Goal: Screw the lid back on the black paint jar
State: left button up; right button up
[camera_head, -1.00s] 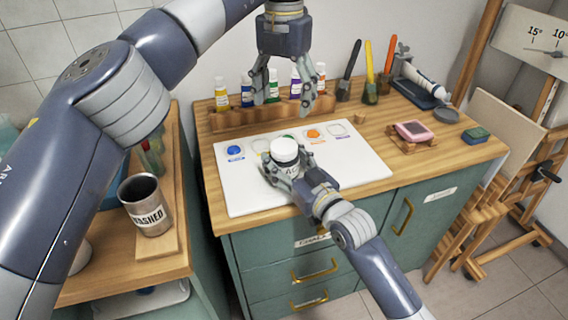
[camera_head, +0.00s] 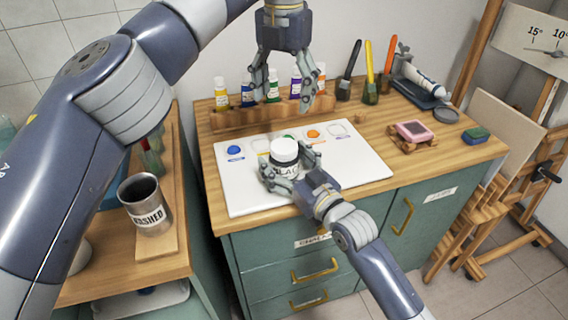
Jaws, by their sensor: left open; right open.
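The black paint jar (camera_head: 284,169) stands upright on the white board, its label partly hidden by my fingers. A round white top, apparently the lid (camera_head: 285,148), sits on it with a dark band below. I cannot tell whether it is screwed tight. My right gripper (camera_head: 291,171) is open, with its fingers spread around the jar from the front. My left gripper (camera_head: 283,104) is open and empty. Its fingers point down, above and behind the jar, in front of the paint bottles in the picture.
The white board (camera_head: 358,172) carries several paint swatches. Several small paint bottles (camera_head: 221,93) stand in a wooden rack (camera_head: 228,122) behind. A pink sponge-like block (camera_head: 414,131) and a grey disc (camera_head: 446,114) lie at right. A metal cup (camera_head: 146,205) stands on the left counter.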

jog(key=v, duration=1.1)
jog(key=shift+s, duration=0.3)
jog(key=shift+d+f, duration=0.1)
jog(key=shift+d, duration=0.05)
